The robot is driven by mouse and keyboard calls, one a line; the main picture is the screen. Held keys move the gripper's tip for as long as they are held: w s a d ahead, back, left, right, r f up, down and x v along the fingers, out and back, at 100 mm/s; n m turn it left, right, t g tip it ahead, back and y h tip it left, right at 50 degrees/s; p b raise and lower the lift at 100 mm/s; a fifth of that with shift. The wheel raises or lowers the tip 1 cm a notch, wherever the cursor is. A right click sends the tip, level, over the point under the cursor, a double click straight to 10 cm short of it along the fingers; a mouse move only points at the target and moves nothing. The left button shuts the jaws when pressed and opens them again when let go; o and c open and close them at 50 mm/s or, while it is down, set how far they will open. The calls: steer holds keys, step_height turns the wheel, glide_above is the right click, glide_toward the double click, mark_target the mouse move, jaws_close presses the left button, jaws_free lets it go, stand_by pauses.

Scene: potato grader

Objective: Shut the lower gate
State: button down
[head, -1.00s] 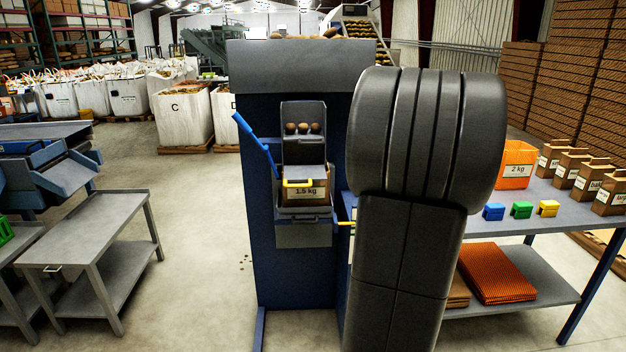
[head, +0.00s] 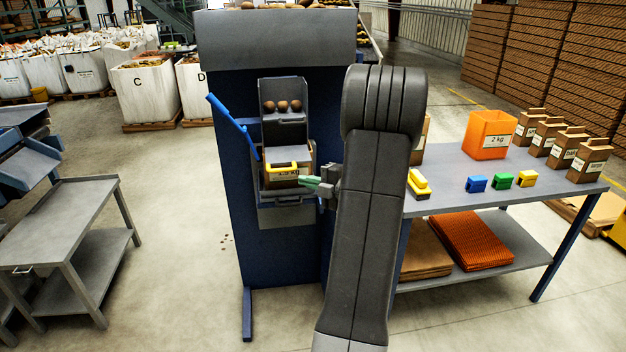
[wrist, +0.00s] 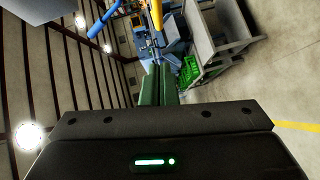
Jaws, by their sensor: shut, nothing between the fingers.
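The potato chute stands on the front of the blue grader (head: 225,180). Three potatoes (head: 283,106) lie in its upper part, behind a grey plate (head: 284,133). A yellow handle (head: 287,167) crosses the lower part, in front of a box marked 1.5 kg. A blue lever (head: 232,125) slants along the chute's left side. I cannot tell how far the lower gate is open. My gripper (head: 306,181) is shut and empty, its green fingertips pointing left, near the handle's right end; contact is unclear. The wrist view shows its fingers (wrist: 156,85), with a yellow bar (wrist: 157,15) and blue bar (wrist: 104,20) ahead.
A grey table (head: 450,165) stands right of the grader, with an orange 2 kg crate (head: 489,135), paper bags (head: 588,160) and several coloured clips (head: 502,180). A grey trolley (head: 70,225) stands at left.

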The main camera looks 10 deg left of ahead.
mark_target(279, 171)
steer(key=w+a, duration=0.2)
steer(key=w+a+f+p, duration=0.1)
steer(key=w+a, duration=0.1)
steer(key=w+a+p, duration=0.1)
steer(key=w+a, duration=0.1)
steer(key=shift+w+a+f, duration=0.2)
steer(key=shift+f, duration=0.15)
steer(key=shift+w, duration=0.1)
